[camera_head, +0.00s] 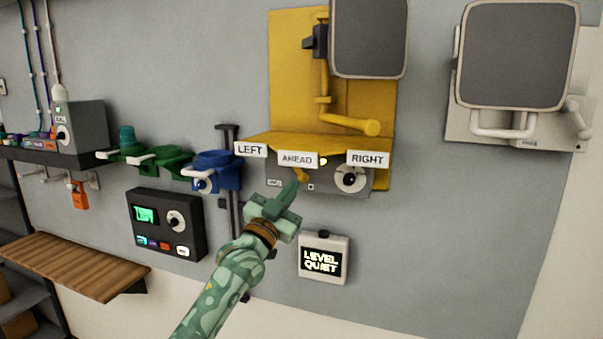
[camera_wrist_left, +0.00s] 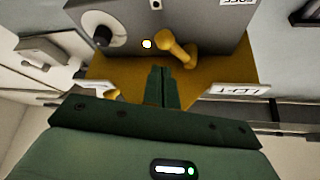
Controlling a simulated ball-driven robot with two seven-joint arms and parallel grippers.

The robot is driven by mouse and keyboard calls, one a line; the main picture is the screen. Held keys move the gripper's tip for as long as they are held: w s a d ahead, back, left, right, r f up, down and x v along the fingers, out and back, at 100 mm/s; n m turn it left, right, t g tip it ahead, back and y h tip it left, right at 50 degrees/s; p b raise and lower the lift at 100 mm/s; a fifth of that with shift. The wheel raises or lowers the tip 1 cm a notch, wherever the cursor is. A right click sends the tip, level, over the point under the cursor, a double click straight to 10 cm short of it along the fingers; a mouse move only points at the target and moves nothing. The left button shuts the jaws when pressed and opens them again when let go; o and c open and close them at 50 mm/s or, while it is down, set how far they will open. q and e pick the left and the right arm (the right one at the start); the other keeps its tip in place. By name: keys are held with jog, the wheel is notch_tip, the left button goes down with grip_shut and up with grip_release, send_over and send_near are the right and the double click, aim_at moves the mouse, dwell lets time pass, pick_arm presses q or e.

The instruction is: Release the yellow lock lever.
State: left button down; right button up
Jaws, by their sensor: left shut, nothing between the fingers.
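The small yellow lock lever (camera_head: 300,174) sticks out of the front of a grey box (camera_head: 326,184) under the yellow shelf, below the AHEAD label. In the left wrist view, which is turned over, the lever (camera_wrist_left: 178,50) is a short peg with a round end. My left gripper (camera_head: 294,191) is shut and empty, its green tips just below the lever in the head view. In the left wrist view, the shut fingers (camera_wrist_left: 161,72) lie close to the lever; I cannot tell whether they touch it. My right gripper is not in view.
A yellow panel (camera_head: 285,60) with a dark grey screen (camera_head: 368,38) and a yellow handle (camera_head: 345,124) is above. A round white knob (camera_head: 350,179) is right of the lever. A LEVEL QUIET display (camera_head: 323,260) is below. Blue (camera_head: 213,160) and green (camera_head: 165,160) holders are left.

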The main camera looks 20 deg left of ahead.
aim_at(301, 173)
pick_arm(q)
jog(key=x, duration=0.5)
jog(key=shift+p, duration=0.3)
jog(key=shift+a+f+m+g+h+b, duration=0.2)
jog(key=shift+m+h, duration=0.15)
jog(key=shift+m, duration=0.3)
jog(key=shift+a+f+m+g+h+b, duration=0.1)
jog(key=shift+a+m+g+h+b, duration=0.2)
jog(key=shift+m, duration=0.35)
jog(key=m, duration=0.1)
jog(key=m+h, duration=0.1)
jog(key=m+g, duration=0.1)
jog(key=shift+a+f+m+h, duration=0.25)
jog(key=shift+a+m+h, duration=0.05)
jog(key=shift+a+h, duration=0.1)
jog(key=m, duration=0.1)
jog(key=a+m+g+p, duration=0.1)
jog(key=m+g+h+p, duration=0.1)
jog(key=m, duration=0.1)
jog(key=shift+w+a+f, duration=0.1)
jog(key=shift+a+f, duration=0.15)
jog(key=shift+a, duration=0.1)
jog(key=shift+a+f+p, duration=0.15)
jog(key=shift+a+p, duration=0.55)
